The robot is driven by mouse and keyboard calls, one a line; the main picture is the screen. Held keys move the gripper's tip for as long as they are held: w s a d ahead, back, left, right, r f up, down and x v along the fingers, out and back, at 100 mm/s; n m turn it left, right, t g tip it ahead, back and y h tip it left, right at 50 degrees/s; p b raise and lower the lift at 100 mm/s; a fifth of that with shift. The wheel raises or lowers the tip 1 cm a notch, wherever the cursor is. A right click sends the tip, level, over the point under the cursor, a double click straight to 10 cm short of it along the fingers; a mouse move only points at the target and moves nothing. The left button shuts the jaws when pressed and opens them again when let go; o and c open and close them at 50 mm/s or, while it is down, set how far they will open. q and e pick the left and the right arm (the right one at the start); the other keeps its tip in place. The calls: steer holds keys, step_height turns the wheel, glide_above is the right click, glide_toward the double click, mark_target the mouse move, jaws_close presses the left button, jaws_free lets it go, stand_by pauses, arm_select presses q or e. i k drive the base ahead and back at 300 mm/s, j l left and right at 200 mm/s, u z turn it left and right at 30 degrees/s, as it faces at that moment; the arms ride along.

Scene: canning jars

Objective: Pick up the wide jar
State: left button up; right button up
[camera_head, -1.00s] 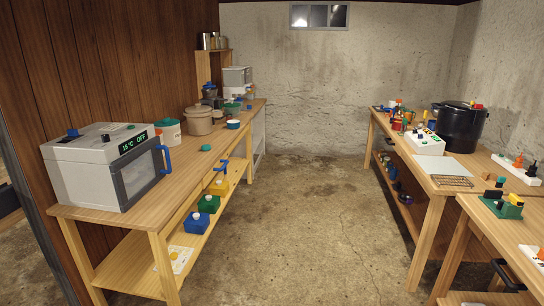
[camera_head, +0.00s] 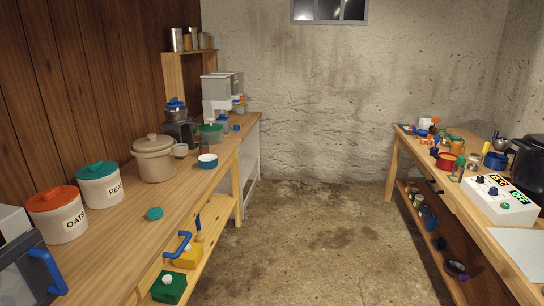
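Neither of my grippers is in view. I cannot tell for sure which thing is the wide jar. Several small jar-like things stand on the lower shelf (camera_head: 430,236) of the right bench, too small to make out. A row of cylindrical containers (camera_head: 190,40) stands on top of the wooden rack at the back left. More small items, some perhaps jars, crowd the far end of the right bench (camera_head: 398,141).
The left bench holds an oats canister (camera_head: 58,215), a peas canister (camera_head: 100,187), a beige crock (camera_head: 154,160) and a blue bowl (camera_head: 208,161). The right bench holds a white control box (camera_head: 492,201) and a black pot (camera_head: 528,165). The concrete aisle (camera_head: 300,240) between is clear.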

mark_target(204, 145)
steer(key=i+u, duration=0.1)
steer(key=i, duration=0.4)
steer(key=i+l+u, duration=0.1)
steer(key=i, duration=0.4)
steer(key=i+l+u, duration=0.1)
steer(key=i, duration=0.4)
steer(key=i+l+u, duration=0.1)
steer(key=i, duration=0.4)
steer(key=i+l+u, duration=0.15)
steer(key=i+u, duration=0.25)
steer(key=i+l+u, duration=0.25)
steer(key=u, duration=0.2)
steer(key=i+l+u, duration=0.25)
steer(key=u, duration=0.15)
steer(key=i+l+u, duration=0.15)
steer(key=l+u, duration=0.25)
steer(key=l, duration=0.15)
steer(key=i+l+u, duration=0.1)
steer(key=l+u, duration=0.75)
steer(key=l, duration=0.35)
steer(key=l+u, duration=0.4)
steer(key=l, duration=0.35)
